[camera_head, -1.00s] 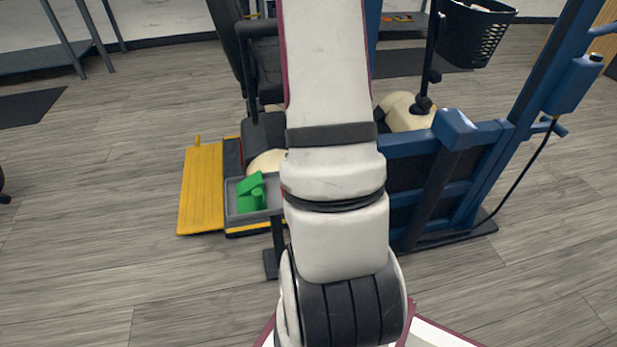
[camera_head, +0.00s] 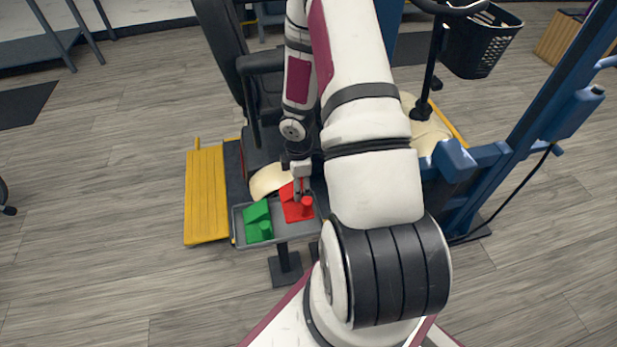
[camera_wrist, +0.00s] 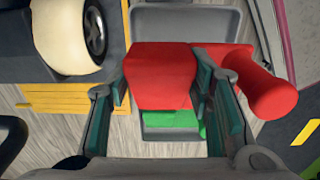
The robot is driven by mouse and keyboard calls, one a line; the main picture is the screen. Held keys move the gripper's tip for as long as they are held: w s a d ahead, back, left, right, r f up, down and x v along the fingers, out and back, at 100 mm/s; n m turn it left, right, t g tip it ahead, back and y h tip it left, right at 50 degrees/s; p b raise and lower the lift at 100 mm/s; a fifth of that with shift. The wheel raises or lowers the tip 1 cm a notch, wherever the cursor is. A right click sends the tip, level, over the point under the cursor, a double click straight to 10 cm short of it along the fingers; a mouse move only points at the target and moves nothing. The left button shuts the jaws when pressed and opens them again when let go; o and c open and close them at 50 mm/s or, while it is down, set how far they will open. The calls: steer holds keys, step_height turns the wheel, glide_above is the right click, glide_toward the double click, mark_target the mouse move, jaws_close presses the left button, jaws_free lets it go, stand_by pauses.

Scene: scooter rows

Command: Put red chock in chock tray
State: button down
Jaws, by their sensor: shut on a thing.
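The red chock (camera_head: 298,208) is over the right part of the grey chock tray (camera_head: 283,236), beside a green chock (camera_head: 258,224) that sits in the tray's left part. I cannot tell whether the red chock touches the tray floor. My gripper (camera_head: 301,188) reaches down from above and is shut on the red chock. In the wrist view the red chock (camera_wrist: 162,76) sits between both fingers, its round red handle sticking out to the right. It hides much of the tray (camera_wrist: 185,22) and of the green chock (camera_wrist: 172,120).
A yellow platform (camera_head: 206,190) lies left of the tray, and a scooter with a black seat (camera_head: 225,75) stands behind it. A blue frame (camera_head: 500,150) stands to the right. The grey floor at the front left is clear.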

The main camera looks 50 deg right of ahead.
steer(key=shift+d+f+b, duration=0.1)
steer(key=shift+f+b, duration=0.7)
steer(key=shift+b, duration=0.1)
step_height(320, 180, down, 5)
steer(key=b, duration=0.5)
steer(key=shift+f+b, duration=0.1)
steer(key=shift+b, duration=0.25)
steer(key=shift+f+b, duration=0.45)
steer(key=c, duration=0.7)
jaws_free()
steer(key=shift+w+f, duration=0.1)
steer(key=shift+w, duration=0.05)
steer(key=shift+c, duration=0.2)
steer(key=r, duration=0.7)
steer(key=shift+s+a+r, duration=0.25)
steer(key=shift+r, duration=0.15)
steer(key=shift+w+d+r, duration=0.1)
steer(key=shift+r, duration=0.15)
